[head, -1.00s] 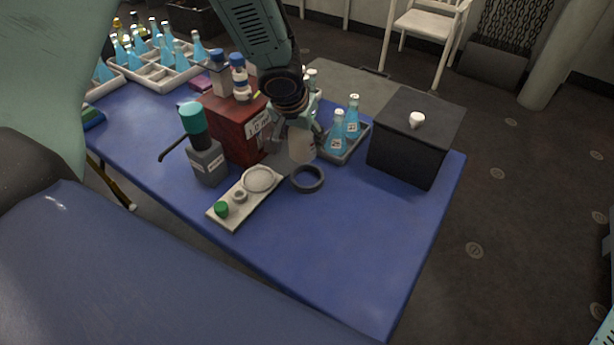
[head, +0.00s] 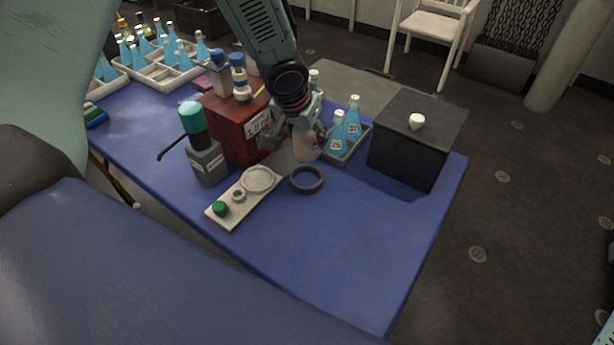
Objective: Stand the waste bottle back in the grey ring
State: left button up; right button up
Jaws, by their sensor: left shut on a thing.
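The grey ring (head: 307,180) lies flat on the blue table and looks empty. My left gripper (head: 299,135) points down just behind the ring and is shut on the waste bottle (head: 307,148). The bottle is pale and beige, and only its lower part shows; the gripper hides its top. It is close behind the ring in the picture, not in it. I cannot tell whether its base touches the table. My right gripper is not in view.
A red box (head: 231,132) with bottles on top stands left of the gripper. A grey tray (head: 349,153) of blue bottles and a black box (head: 410,150) stand to the right. A pale plate (head: 237,205) lies left of the ring. The table front is clear.

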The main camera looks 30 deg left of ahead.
aim_at(306, 150)
pick_arm(q)
jog(key=f+b, duration=0.3)
jog(key=f, duration=0.2)
jog(key=shift+w+a+f+b, duration=0.1)
jog(key=shift+w+a+b, duration=0.1)
jog(key=shift+b, duration=0.2)
jog(key=shift+s+d+f+b, duration=0.1)
jog(key=shift+d+f+b, duration=0.1)
jog(key=shift+f+b, duration=0.3)
jog(key=shift+a+f+b, duration=0.2)
jog(key=shift+f+b, duration=0.15)
jog(key=shift+f, duration=0.05)
notch_tip(306, 150, down, 3)
jog(key=b, duration=0.3)
jog(key=shift+d, duration=0.15)
jog(key=shift+f, duration=0.15)
jog(key=o, duration=1.3)
